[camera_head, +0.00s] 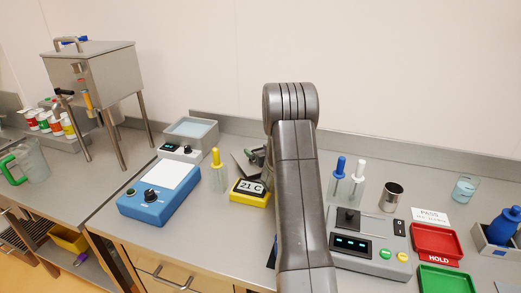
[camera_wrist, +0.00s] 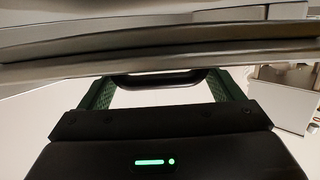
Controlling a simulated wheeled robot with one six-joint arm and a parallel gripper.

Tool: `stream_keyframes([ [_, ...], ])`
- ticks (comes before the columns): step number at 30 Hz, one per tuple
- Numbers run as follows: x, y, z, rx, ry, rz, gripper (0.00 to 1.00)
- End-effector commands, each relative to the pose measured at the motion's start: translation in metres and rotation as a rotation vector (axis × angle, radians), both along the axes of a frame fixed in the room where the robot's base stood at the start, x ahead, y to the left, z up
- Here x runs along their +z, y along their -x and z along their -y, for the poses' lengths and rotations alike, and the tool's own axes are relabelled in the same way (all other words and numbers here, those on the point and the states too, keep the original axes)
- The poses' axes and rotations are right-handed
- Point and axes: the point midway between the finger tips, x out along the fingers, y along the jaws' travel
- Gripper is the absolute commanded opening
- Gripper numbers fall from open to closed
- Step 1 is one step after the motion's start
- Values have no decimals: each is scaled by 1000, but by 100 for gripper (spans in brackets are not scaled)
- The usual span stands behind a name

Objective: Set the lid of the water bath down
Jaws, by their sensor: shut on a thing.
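The water bath (camera_head: 190,131) is a grey box at the back of the counter in the head view. Its top is uncovered and pale water shows inside. My gripper (camera_wrist: 160,82) is shut on the dark bar handle of the lid (camera_wrist: 160,50), a grey metal plate that spans the top of the wrist view. In the head view a tilted grey edge of the lid (camera_head: 244,166) shows to the right of the bath, beside my gripper (camera_head: 258,156). My arm hides most of both there. I cannot tell whether the lid touches the counter.
A blue stirrer plate (camera_head: 150,205), a yellow-capped dropper bottle (camera_head: 217,172) and a yellow 21 C display (camera_head: 250,192) stand near the bath. Right of my arm are a grey control box (camera_head: 366,243), two dropper bottles and a metal cup (camera_head: 392,195). A steel hopper (camera_head: 95,75) stands left.

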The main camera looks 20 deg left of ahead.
Motion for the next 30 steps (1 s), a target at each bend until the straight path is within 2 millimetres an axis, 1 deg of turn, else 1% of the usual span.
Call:
stream_keyframes([
  [4, 0, 0, 0, 0, -1, 1, 55],
  [23, -18, 2, 1, -1, 4, -10, 55],
  [24, -20, 2, 1, -2, 6, -13, 90],
  [25, -20, 2, 1, -2, 7, -14, 96],
  [26, -20, 2, 1, -2, 7, -14, 100],
  [30, -21, 2, 1, -2, 7, -15, 100],
])
